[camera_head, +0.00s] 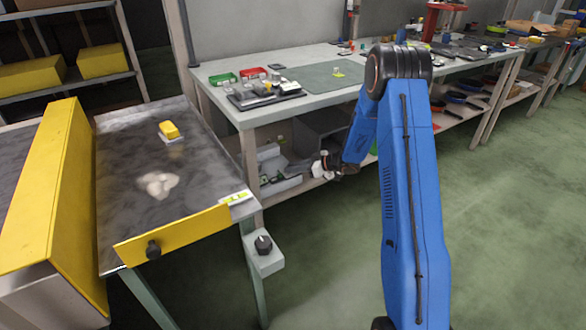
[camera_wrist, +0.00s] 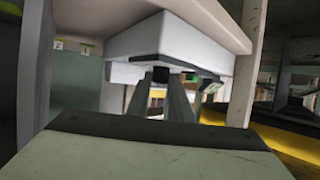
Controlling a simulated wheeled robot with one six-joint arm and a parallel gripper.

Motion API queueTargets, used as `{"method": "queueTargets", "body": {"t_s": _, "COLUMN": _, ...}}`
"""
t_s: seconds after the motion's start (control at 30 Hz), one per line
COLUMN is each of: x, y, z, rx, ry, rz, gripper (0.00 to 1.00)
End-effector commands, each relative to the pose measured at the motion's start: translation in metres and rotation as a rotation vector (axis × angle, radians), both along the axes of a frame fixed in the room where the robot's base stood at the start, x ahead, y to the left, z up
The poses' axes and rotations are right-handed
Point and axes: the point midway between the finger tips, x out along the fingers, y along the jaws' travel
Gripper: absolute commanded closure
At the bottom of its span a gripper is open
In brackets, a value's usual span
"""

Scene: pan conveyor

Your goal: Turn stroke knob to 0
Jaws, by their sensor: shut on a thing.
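A black knob (camera_head: 153,249) sits on the front of the conveyor's yellow end plate (camera_head: 185,234). A second dark knob (camera_head: 263,244) with a light pointer mark stands on a small grey box by the conveyor's front right leg. I cannot read which one is the stroke knob. My gripper (camera_head: 324,166) is at the workbench's lower shelf, to the right of and apart from both knobs. In the wrist view my fingers (camera_wrist: 163,82) point at a pale box-like body (camera_wrist: 185,45). They are shut on a small dark thing that I cannot identify.
The conveyor (camera_head: 115,160) carries a yellow block and a whitish heap. The workbench (camera_head: 330,97) behind my gripper holds trays and small parts, with cluttered bins on its lower shelf. Shelving (camera_head: 65,85) stands at the back left. The green floor (camera_head: 500,230) at right is clear.

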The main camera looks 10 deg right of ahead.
Motion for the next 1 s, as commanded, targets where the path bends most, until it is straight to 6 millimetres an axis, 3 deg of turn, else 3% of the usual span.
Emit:
{"method": "queueTargets", "body": {"t_s": 0.37, "x": 0.0027, "y": -0.0016, "z": 0.0002, "rx": 0.001, "ry": -0.001, "rz": 0.138, "gripper": 1.0}}
{"method": "queueTargets", "body": {"t_s": 0.9, "x": 0.0031, "y": -0.0014, "z": 0.0005, "rx": 0.0, "ry": -0.001, "rz": 0.16, "gripper": 1.0}}
{"method": "queueTargets", "body": {"t_s": 0.93, "x": 0.0031, "y": -0.0014, "z": 0.0005, "rx": 0.0, "ry": -0.002, "rz": 0.159, "gripper": 0.75}}
{"method": "queueTargets", "body": {"t_s": 1.0, "x": 0.0031, "y": -0.0014, "z": 0.0005, "rx": 0.0, "ry": -0.002, "rz": 0.159, "gripper": 0.61}}
